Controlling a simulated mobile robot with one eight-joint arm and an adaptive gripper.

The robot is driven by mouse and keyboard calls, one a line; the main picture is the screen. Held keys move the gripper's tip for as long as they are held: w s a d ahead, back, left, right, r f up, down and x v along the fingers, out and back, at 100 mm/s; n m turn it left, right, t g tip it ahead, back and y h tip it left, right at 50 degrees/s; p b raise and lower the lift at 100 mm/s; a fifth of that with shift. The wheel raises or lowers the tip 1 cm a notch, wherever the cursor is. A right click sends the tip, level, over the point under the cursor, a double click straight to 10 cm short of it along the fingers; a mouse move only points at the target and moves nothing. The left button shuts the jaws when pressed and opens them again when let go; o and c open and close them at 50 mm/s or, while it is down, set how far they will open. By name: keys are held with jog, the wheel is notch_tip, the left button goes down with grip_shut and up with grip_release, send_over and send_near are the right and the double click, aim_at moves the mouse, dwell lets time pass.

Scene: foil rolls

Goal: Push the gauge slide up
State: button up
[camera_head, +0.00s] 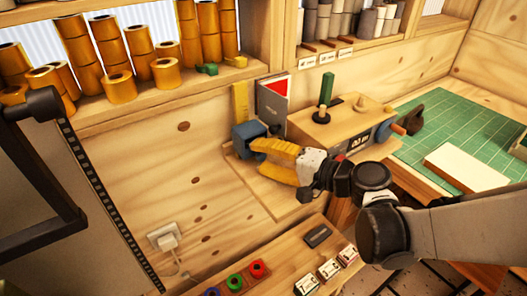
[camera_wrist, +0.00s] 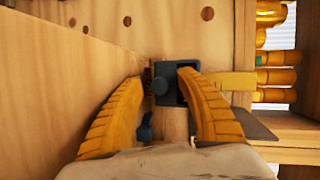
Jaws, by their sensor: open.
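The blue-grey block that looks like the gauge slide (camera_head: 248,134) sits at the foot of an upright yellow strip (camera_head: 240,100) on the wooden wall side of the bench. My gripper (camera_head: 257,152) has yellow ribbed fingers and is open. The fingers partly hide the slide's lower part in the head view.
A grey plate with a red triangle (camera_head: 272,97) stands just right of the slide. A wooden box with a green handle (camera_head: 326,90) is further right. A shelf of orange rolls (camera_head: 118,88) is above. A green mat (camera_head: 450,130) lies right.

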aim_at(262, 153)
grip_shut()
notch_tip(262, 153, up, 10)
jog(key=p, duration=0.8)
jog(key=shift+w, duration=0.1)
grip_release()
jog(key=shift+d, duration=0.1)
